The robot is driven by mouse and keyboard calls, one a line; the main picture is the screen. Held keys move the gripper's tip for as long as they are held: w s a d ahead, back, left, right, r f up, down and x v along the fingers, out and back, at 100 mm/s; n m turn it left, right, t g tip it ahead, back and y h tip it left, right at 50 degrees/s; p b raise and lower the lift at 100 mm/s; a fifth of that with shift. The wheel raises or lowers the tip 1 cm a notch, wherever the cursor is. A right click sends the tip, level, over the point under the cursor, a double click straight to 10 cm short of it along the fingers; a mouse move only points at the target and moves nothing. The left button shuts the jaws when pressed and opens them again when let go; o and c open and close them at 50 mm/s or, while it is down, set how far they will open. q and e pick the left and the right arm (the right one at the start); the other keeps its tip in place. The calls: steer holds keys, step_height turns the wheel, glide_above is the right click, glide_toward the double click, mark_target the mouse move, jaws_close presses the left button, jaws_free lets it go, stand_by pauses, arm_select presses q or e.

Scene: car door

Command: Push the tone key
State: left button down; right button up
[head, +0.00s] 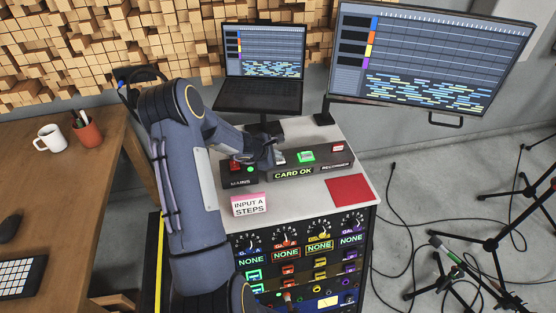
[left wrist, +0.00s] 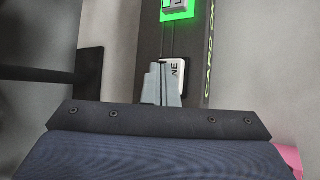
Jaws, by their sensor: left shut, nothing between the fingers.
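The tone key (left wrist: 177,72) shows in the left wrist view as a pale key with the letters "NE" readable; the rest of its label is hidden behind my fingers. My left gripper (left wrist: 159,72) is shut and empty, its tips over the edge of the key. I cannot tell whether they touch it. In the head view my left gripper (head: 274,153) is at the dark recorder panel (head: 320,168), left of the green-lit key (head: 306,156), and largely hides the tone key. The panel's display reads "CARD OK".
A red switch (head: 235,165) sits on the mains box at the panel's left. A sign "INPUT A STEPS" (head: 249,205) and a red pad (head: 348,190) lie in front. A laptop (head: 262,95) and a monitor (head: 430,60) stand behind. Cables and stands fill the right floor.

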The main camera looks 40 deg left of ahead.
arm_select(q)
steer(key=shift+f, duration=0.2)
steer(key=shift+r, duration=0.5)
step_height(320, 180, up, 6)
steer(key=p, duration=0.5)
steer(key=shift+f, duration=0.1)
stand_by(0.6)
